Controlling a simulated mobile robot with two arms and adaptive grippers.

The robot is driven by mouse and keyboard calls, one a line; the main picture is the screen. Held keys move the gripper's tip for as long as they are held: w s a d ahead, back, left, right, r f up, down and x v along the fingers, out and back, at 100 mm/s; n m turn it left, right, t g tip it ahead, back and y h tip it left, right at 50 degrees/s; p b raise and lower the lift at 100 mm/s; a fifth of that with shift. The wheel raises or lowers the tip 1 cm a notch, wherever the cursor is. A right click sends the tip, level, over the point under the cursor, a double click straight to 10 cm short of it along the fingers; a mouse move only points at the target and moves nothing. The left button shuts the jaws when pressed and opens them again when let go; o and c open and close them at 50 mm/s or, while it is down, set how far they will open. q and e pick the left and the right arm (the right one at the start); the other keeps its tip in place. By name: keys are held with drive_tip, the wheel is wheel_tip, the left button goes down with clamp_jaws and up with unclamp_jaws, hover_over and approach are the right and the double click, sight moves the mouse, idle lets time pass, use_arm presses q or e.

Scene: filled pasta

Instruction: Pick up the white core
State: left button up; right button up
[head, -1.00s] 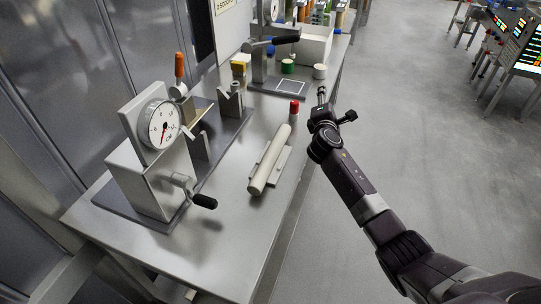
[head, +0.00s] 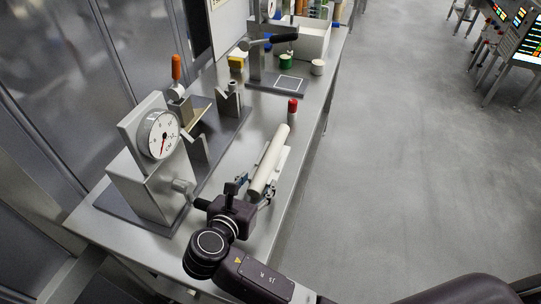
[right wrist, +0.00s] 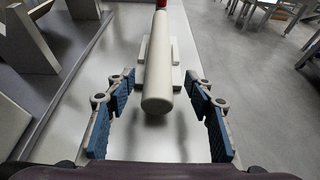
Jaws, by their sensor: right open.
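The white core (head: 270,160) is a long cream cylinder lying on a low light-grey cradle (head: 284,160) on the metal table. In the right wrist view the core (right wrist: 159,75) runs away from the camera, its near end facing me. My right gripper (head: 252,188) is at the core's near end. In the right wrist view the gripper (right wrist: 158,118) is open, with one blue-padded finger on each side of the core and a gap on both sides. My left gripper is not in view.
A grey machine with a round dial (head: 162,134) stands left of the core, close to my right gripper. A red-capped cylinder (head: 292,110) stands just past the core's far end. The table's right edge runs close beside the core.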

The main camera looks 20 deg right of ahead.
sight(262, 173)
drive_tip(key=x, duration=0.5)
drive_tip(key=shift+w+d+r+p, duration=0.1)
drive_tip(key=shift+w+r+p, duration=0.05)
drive_tip(key=shift+w+p, duration=0.2)
drive_tip(key=shift+s, duration=0.1)
drive_tip(key=shift+c, duration=0.5)
clamp_jaws()
